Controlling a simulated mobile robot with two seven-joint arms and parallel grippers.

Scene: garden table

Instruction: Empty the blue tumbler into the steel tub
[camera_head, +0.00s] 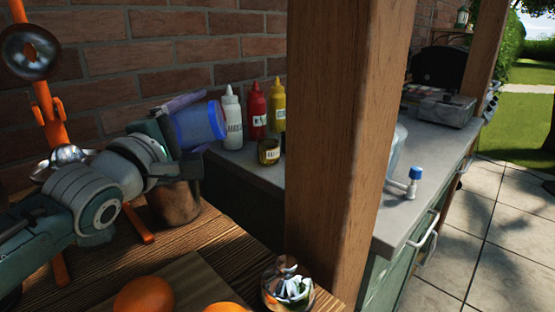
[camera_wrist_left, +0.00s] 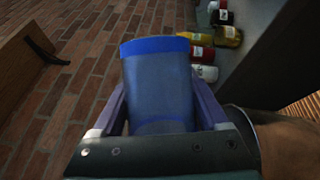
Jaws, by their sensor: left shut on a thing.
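The blue tumbler (camera_head: 203,124) is translucent with a brighter blue rim. It lies tipped nearly on its side, with its mouth toward the right in the head view. My left gripper (camera_head: 188,127) is shut on its sides and holds it in the air. In the left wrist view the tumbler (camera_wrist_left: 158,85) sits between the purple fingers (camera_wrist_left: 160,103); I cannot see whether anything is in it. A brownish, shiny cylindrical vessel (camera_head: 176,205), seemingly the steel tub, stands on the wooden table below the gripper, partly hidden by it. My right gripper is not in view.
A wooden post (camera_head: 340,130) rises right of the table. White (camera_head: 232,122), red (camera_head: 256,112) and yellow (camera_head: 278,105) bottles and a small jar (camera_head: 269,152) stand on the grey counter behind. Oranges (camera_head: 145,295) and a glass vessel (camera_head: 287,288) are at the front. An orange stand (camera_head: 48,110) is left.

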